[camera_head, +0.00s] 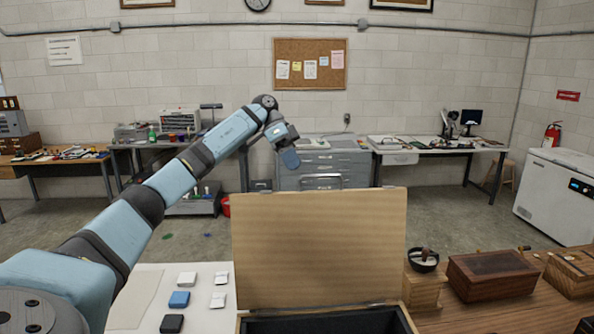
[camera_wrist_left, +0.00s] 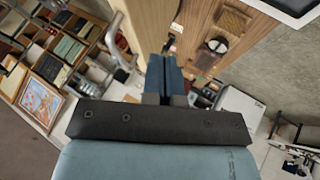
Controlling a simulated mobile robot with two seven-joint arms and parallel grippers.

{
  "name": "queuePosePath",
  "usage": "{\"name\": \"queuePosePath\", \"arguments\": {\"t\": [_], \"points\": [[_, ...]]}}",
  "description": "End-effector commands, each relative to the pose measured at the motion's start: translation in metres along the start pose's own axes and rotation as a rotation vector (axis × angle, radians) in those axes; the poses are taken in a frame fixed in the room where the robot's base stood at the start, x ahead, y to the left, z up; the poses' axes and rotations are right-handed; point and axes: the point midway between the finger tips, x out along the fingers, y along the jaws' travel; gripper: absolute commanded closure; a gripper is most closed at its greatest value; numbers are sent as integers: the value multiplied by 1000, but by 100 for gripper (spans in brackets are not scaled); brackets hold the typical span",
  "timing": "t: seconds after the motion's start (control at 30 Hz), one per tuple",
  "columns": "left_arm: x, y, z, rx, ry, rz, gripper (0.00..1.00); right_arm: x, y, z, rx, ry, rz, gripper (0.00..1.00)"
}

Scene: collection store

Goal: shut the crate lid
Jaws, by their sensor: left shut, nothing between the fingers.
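The crate lid (camera_head: 318,250) is a pale wooden panel standing about upright at the back of the crate, so the crate is open. The crate (camera_head: 408,320) shows only in part at the bottom edge of the head view, with a dark interior; its front is cut off. My left gripper (camera_head: 289,158) shows above the lid's top edge in the head view, clear of it and seemingly beyond it. Its blue fingers (camera_wrist_left: 165,75) are shut together and empty in the left wrist view. I cannot make out the lid in the wrist view. My right gripper is not in view.
Small white, blue and black boxes (camera_head: 179,299) lie left of the crate. Right of it stand a wooden block with a round dark dish (camera_head: 423,260) and a reddish-brown wooden box (camera_head: 492,274). A grey drawer cabinet (camera_head: 325,165) stands against the back wall.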

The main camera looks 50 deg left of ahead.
Motion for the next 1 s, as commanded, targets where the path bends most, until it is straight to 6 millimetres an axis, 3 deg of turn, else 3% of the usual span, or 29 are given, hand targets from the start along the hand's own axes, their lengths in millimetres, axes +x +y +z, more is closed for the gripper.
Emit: {"name": "queuePosePath", "arguments": {"t": [0.07,0.4,1.0], "points": [[16,1,0,0,-3,2,100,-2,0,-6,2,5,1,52],[30,35,-3,1,0,-1,100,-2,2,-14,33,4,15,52],[29,38,-1,9,-3,-18,100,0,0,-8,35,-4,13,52]]}}
